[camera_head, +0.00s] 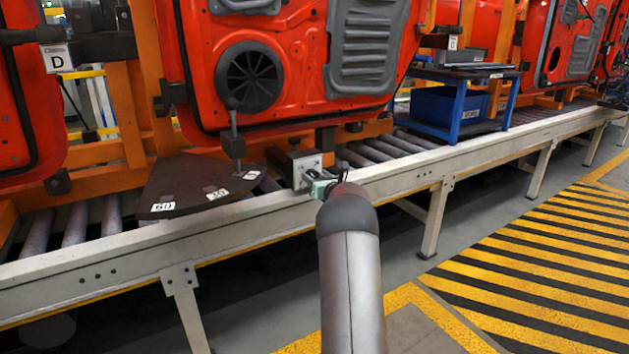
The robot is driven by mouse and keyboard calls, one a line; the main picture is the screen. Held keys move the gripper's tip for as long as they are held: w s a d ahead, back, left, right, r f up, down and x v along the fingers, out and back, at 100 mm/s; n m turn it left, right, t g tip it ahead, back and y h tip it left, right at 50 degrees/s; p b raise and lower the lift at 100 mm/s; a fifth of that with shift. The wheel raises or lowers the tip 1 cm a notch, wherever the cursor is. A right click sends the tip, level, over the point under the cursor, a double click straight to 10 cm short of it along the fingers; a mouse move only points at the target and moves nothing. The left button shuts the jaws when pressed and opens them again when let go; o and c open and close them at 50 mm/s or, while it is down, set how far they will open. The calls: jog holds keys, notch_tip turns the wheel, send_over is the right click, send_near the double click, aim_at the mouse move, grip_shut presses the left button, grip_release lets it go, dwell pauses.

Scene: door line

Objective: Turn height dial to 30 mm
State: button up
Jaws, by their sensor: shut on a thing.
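A dark fan-shaped plate (185,178), which looks like the height dial's scale, lies flat on the conveyor below the near red door. Its white labels read 60 (163,207) and 30 (216,193), with a third label (251,175) too small to read surely. A dark upright post (234,145) stands near the 30 and third labels. A grey block (305,160) sits right of the plate. My gripper (311,182) is at the block's front and shut on a small part there. My arm hides part of the contact, and the held part's shape is unclear.
Red door panels (290,30) hang in orange frames above the roller conveyor. The pale conveyor rail (110,250) runs across the view. A blue cart or stand (460,105) with a blue bin is at the right back. Yellow-striped floor (540,265) at right is clear.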

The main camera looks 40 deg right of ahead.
jog(key=m, duration=0.8)
jog(key=m+p, duration=0.1)
jog(key=m, duration=0.3)
jog(key=shift+r+m, duration=0.15)
jog(key=shift+m, duration=0.15)
jog(key=m+p, duration=0.2)
jog(key=m, duration=0.2)
jog(key=shift+m, duration=0.3)
jog(key=m+p, duration=0.3)
jog(key=m, duration=0.1)
jog(key=shift+r, duration=0.1)
jog(key=m+p, duration=0.2)
jog(key=m, duration=0.3)
jog(key=m+p, duration=0.2)
jog(key=m, duration=0.1)
jog(key=shift+m, duration=0.3)
jog(key=shift+m+p, duration=1.25)
jog(key=shift+m, duration=0.95)
